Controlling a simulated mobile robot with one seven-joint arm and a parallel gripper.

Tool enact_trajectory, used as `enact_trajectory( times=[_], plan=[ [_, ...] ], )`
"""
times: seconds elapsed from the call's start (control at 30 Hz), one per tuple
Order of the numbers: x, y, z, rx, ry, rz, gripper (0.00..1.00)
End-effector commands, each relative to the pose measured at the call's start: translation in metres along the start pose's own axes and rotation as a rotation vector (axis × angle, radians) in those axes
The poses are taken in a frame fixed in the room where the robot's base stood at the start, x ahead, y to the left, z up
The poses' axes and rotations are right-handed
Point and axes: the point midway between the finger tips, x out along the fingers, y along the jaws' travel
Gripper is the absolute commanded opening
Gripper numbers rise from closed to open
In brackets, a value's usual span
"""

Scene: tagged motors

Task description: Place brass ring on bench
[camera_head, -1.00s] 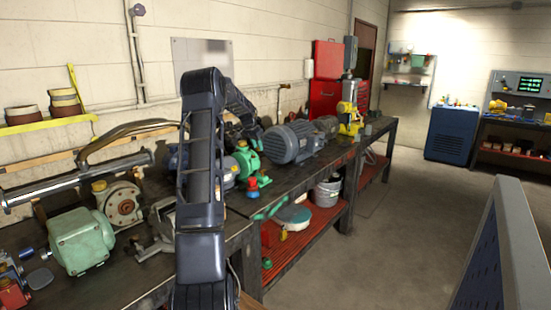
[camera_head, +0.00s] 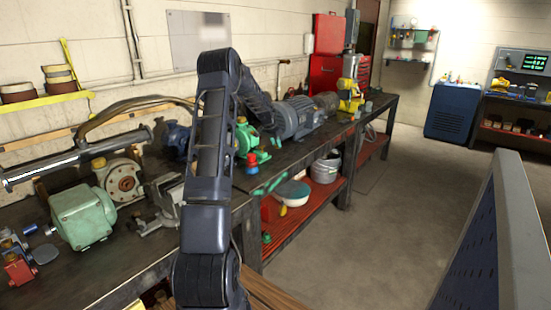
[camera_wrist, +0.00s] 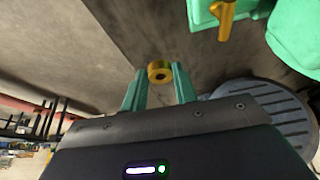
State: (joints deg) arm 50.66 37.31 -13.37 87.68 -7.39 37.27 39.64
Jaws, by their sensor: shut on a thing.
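The brass ring (camera_wrist: 160,72) shows in the wrist view, between the tips of the two green fingers of my gripper (camera_wrist: 160,80). My gripper is shut on it. Behind the ring in that view is a plain grey-brown surface; I cannot tell how far it lies from the ring. In the head view the long dark workbench (camera_head: 105,283) runs along the wall.
A green motor (camera_head: 84,218), a vise (camera_head: 160,205) and a blue-grey motor (camera_head: 298,117) stand on the bench. Green machine parts (camera_wrist: 295,35) and a round ribbed grey thing (camera_wrist: 285,105) are close to the gripper in the wrist view. The front-left bench top has bare room.

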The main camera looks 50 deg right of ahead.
Motion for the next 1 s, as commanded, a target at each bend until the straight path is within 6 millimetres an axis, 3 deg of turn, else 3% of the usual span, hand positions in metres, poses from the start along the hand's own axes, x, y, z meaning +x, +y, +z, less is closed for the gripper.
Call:
enact_trajectory(
  times=[0.2,0.47,0.7,1.0],
  plan=[
    [0.033,0.0,0.014,-0.001,-0.001,0.0,0.05],
    [0.047,0.0,0.02,0.0,-0.001,0.001,0.05],
    [0.076,0.0,0.032,0.0,-0.002,0.001,0.05],
    [0.08,-0.001,0.033,0.0,0.0,-0.001,0.05]
  ],
)
